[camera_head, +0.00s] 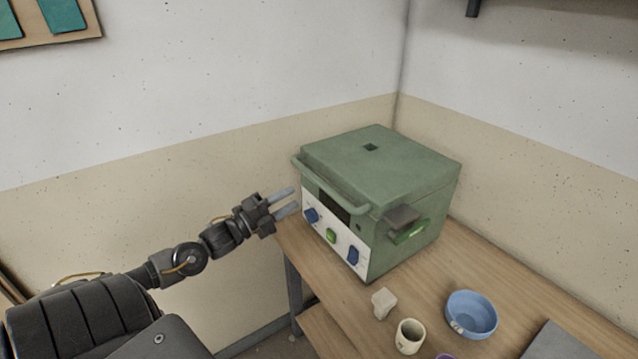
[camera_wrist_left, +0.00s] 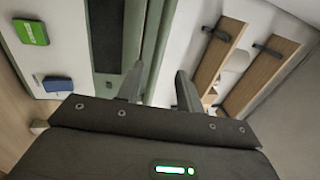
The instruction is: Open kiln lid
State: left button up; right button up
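The green kiln (camera_head: 385,215) stands on the table with its lid (camera_head: 385,165) down. A green handle bar (camera_head: 328,188) runs along the lid's front edge, above a white panel with blue and green knobs. My left gripper (camera_head: 291,202) is just left of the kiln's front, near the left end of the bar; its two fingers are apart with nothing between them. In the left wrist view, the left gripper (camera_wrist_left: 160,84) is also open, and the white panel (camera_wrist_left: 68,58) with its knobs lies to the left. My right gripper is out of view.
On the wooden table (camera_head: 480,257), a small pale block (camera_head: 383,303), a cream cup (camera_head: 409,337) and a blue bowl (camera_head: 471,314) stand in front of the kiln. A grey slab (camera_head: 562,345) lies at lower right. Walls rise close behind the kiln.

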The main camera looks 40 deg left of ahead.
aim_at(319, 179)
pick_arm(q)
jog(key=p+x, duration=0.2)
jog(key=x, duration=0.7)
jog(key=shift+a+r, duration=0.1)
jog(key=shift+w+d+p, duration=0.25)
jog(key=shift+w+p, duration=0.1)
jog(key=shift+w, duration=0.3)
grip_shut()
